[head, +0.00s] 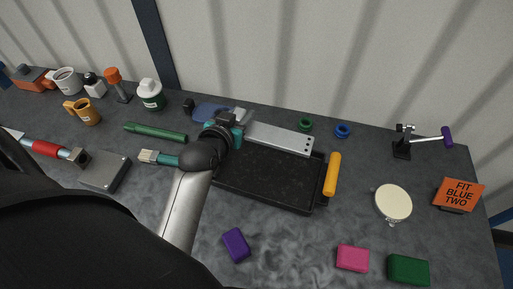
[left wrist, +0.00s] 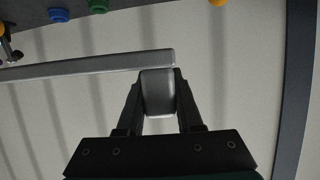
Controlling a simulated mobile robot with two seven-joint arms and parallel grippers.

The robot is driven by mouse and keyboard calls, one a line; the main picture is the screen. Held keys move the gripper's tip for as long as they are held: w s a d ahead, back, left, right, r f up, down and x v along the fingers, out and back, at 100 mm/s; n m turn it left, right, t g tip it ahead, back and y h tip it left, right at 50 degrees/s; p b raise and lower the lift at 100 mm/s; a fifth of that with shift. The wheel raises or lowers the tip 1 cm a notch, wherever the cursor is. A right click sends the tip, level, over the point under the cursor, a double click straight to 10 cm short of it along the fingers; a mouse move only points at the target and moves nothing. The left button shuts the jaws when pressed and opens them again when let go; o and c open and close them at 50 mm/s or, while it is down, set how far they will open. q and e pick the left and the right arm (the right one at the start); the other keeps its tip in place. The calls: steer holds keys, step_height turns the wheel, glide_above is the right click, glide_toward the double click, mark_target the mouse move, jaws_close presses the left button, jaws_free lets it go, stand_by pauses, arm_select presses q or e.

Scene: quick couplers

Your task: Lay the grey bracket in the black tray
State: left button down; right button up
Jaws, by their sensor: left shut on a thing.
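The grey bracket (head: 280,138) is a flat, light metal plate with small holes at its right end. It shows above the back edge of the black tray (head: 270,178); its exact height over the tray is unclear. My left gripper (head: 240,120) is shut on the bracket's left end. In the left wrist view, the fingers (left wrist: 158,95) clamp an upright block of the bracket, and its long plate (left wrist: 85,67) reaches left. The tray is empty where it shows; my arm hides its left part. My right gripper is not in view.
A yellow cylinder (head: 332,174) is at the tray's right edge. Green (head: 305,125) and blue (head: 342,131) rings lie behind it. Purple (head: 236,245), pink (head: 353,258) and green (head: 408,269) blocks are in front. A round cream-topped object (head: 393,203) stands right. Mugs and tools fill the left.

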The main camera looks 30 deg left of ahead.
arm_select(q)
steer(key=b, duration=0.4)
glide_above(245, 158)
step_height(245, 158, down, 11)
steer(key=shift+a+r, duration=0.15)
step_height(245, 158, down, 5)
steer(key=shift+r+b, duration=0.1)
steer(key=shift+b, duration=0.75)
steer(key=shift+f, duration=0.25)
steer(key=shift+r, duration=0.1)
steer(key=c, duration=0.6)
jaws_free()
steer(key=shift+f, duration=0.2)
steer(key=shift+o, duration=0.2)
steer(key=shift+r, duration=0.1)
